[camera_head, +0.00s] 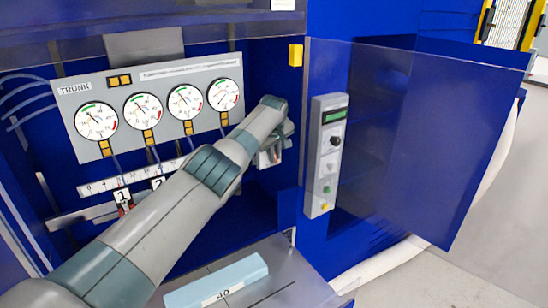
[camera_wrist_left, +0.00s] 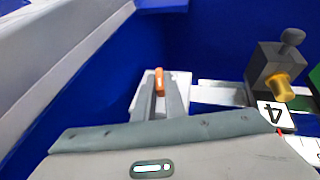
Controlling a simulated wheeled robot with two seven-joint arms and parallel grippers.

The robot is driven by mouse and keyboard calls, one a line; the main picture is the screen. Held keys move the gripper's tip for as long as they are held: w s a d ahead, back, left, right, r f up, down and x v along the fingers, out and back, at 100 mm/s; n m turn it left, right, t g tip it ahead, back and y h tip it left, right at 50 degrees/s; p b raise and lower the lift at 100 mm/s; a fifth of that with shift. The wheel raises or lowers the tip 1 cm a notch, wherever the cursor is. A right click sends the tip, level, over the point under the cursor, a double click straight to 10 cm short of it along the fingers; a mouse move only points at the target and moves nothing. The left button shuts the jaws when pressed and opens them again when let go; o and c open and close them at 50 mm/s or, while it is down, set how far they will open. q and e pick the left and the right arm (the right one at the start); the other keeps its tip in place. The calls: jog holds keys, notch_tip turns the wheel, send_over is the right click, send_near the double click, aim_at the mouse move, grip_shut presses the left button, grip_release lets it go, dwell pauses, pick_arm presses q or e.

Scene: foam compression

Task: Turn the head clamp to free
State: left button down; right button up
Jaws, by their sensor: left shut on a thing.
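My left arm reaches from the lower left of the head view across the blue machine bay. Its gripper (camera_head: 269,155) is at the right end of the bay, mostly hidden behind my wrist. In the left wrist view my left gripper (camera_wrist_left: 160,100) is shut on a small orange-tipped handle (camera_wrist_left: 159,80), apparently the head clamp's. A pale plate shows around the fingers there. The clamp's body and the angle it is set at are hard to make out. My right gripper is not in view.
A gauge panel (camera_head: 150,75) marked TRUNK has several dials. A dark block (camera_wrist_left: 275,68) with a brass nozzle stands beside a "4" tag (camera_wrist_left: 276,115). A control box (camera_head: 326,155) and an open blue transparent door (camera_head: 430,130) are at right. A light-blue block (camera_head: 240,275) lies in front.

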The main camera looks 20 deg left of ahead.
pick_arm(q)
jog(key=shift+r, duration=0.1)
jog(key=c, duration=1.8)
grip_release()
jog(key=shift+r, duration=0.1)
jog(key=b+v, duration=0.7)
jog(key=v, duration=1)
jog(key=shift+a, duration=0.1)
jog(key=shift+o, duration=0.2)
